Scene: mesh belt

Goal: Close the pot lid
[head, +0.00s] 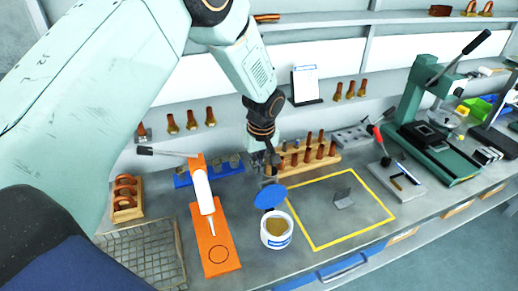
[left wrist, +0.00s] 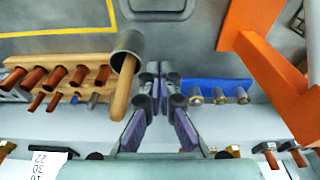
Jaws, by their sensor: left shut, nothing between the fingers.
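The pot (head: 276,236) is a white tub with a blue label and brownish contents, standing on the grey bench in the head view. Its blue lid (head: 270,196) is open, tilted up at the pot's back rim. My left gripper (head: 271,163) is behind and above the lid, pointing down, apart from it. In the left wrist view its fingers (left wrist: 158,72) are together with nothing between them. A pale edge (left wrist: 155,8) shows at the top of that view; I cannot tell whether it belongs to the lid. My right gripper is not in view.
A wooden rack (head: 310,157) of copper pieces and a mallet (left wrist: 126,62) are close beside the left gripper. An orange stand (head: 216,240) is left of the pot.

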